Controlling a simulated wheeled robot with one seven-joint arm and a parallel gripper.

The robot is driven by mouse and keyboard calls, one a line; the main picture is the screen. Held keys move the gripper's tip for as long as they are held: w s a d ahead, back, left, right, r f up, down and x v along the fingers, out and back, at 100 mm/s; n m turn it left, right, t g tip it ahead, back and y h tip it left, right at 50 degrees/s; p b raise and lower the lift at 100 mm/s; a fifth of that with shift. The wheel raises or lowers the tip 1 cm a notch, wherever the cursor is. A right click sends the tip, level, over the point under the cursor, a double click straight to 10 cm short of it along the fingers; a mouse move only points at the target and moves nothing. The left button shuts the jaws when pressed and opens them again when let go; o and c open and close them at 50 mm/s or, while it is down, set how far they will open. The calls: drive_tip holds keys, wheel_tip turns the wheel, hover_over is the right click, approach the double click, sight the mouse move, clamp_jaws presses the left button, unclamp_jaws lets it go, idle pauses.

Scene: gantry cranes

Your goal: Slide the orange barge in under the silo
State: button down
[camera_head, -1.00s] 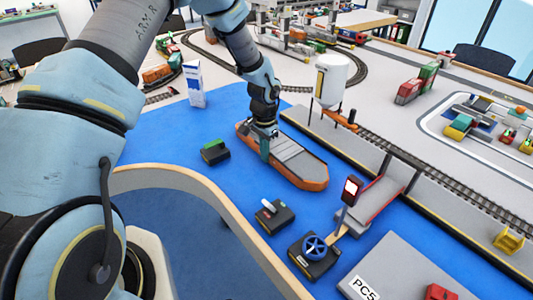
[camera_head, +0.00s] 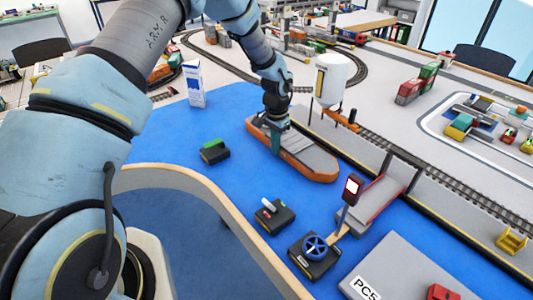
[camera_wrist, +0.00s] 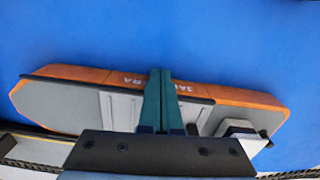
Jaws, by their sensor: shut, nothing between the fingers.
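The orange barge (camera_head: 318,170), with a grey deck, lies on the blue water surface close to the quay edge. In the wrist view its lettered orange side (camera_wrist: 95,74) is at the top. The silo (camera_head: 331,80) is a white tank on the quay with an orange spout (camera_head: 341,118) low on its right. The spout is up and right of the barge in the head view. My gripper (camera_head: 275,150) is shut and empty, fingers down at the barge's near side. In the wrist view the closed fingers (camera_wrist: 160,75) overlap that side; I cannot tell if they touch it.
A black box with a green top (camera_head: 214,152), a box with a white lever (camera_head: 274,216) and a box with a blue wheel (camera_head: 315,250) stand nearer me. A red-lit post (camera_head: 351,190) and a ramp (camera_head: 375,200) are right of the barge.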

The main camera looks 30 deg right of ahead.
sight(283, 141)
drive_tip(key=shift+w+d+b, duration=0.2)
drive_tip(key=shift+w+d, duration=0.05)
drive_tip(key=shift+d, duration=0.7)
drive_tip(key=shift+w+d+b, duration=0.2)
drive_tip(key=shift+w+d, duration=0.05)
drive_tip(key=shift+d, duration=0.65)
drive_tip(key=shift+a, duration=0.1)
drive_tip(key=shift+a, duration=0.1)
drive_tip(key=shift+s+a+r, duration=0.2)
drive_tip(key=shift+a, duration=0.3)
wheel_tip(283, 141, up, 10)
drive_tip(key=p, duration=0.6)
